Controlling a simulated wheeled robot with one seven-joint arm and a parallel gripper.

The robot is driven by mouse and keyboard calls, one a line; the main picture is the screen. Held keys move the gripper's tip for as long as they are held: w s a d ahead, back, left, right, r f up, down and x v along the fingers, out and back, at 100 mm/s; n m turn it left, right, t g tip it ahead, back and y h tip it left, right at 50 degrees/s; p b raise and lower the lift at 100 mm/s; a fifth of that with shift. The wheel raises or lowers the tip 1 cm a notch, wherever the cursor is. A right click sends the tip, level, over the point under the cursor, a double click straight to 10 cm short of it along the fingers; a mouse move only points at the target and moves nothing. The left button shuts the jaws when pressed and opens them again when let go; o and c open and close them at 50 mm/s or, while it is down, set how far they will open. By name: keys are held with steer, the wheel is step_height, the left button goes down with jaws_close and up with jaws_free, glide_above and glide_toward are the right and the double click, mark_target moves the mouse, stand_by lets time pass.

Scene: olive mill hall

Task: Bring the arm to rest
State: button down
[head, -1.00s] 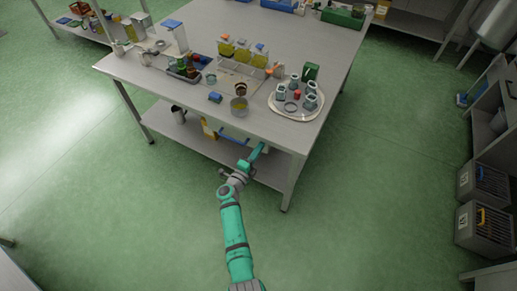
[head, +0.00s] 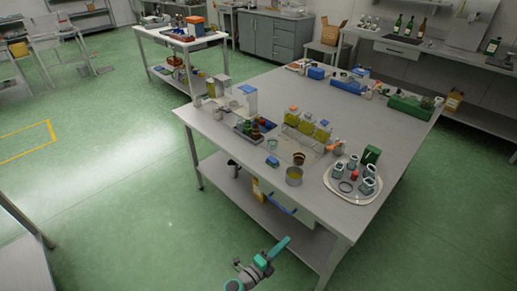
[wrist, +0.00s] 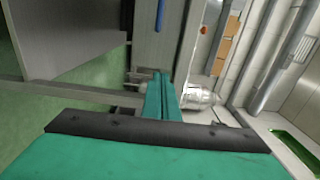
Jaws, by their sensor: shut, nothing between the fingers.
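My gripper (head: 279,247) shows at the bottom of the head view, its green fingers together and empty. It is low, in front of the near side of the grey worktable (head: 225,133), by the table's edge and lower shelf. Only the end of my arm shows in the head view. In the wrist view the closed fingers (wrist: 160,95) point ahead, with nothing between them; a shiny rounded metal or glass thing (wrist: 198,96) shows beyond them to the right.
A blue-handled drawer (head: 281,204) is under the top. Green floor to the left is open.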

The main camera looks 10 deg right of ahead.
steer(key=s+a+r+n+t+y, duration=0.1)
steer(key=s+a+r+n+y, duration=0.3)
steer(key=s+n, duration=0.5)
steer(key=s+a+r+n+t+y, duration=0.2)
steer(key=s+a+r+n+y, duration=0.3)
steer(key=s+n, duration=0.5)
steer(key=s+a+r+n+t+y, duration=0.1)
steer(key=s+a+r+n+y, duration=0.4)
steer(key=s, duration=1.6)
step_height(320, 180, up, 3)
steer(key=a+n, duration=0.2)
steer(key=n, duration=0.2)
steer(key=shift+s+a, duration=0.2)
steer(key=shift+a, duration=0.1)
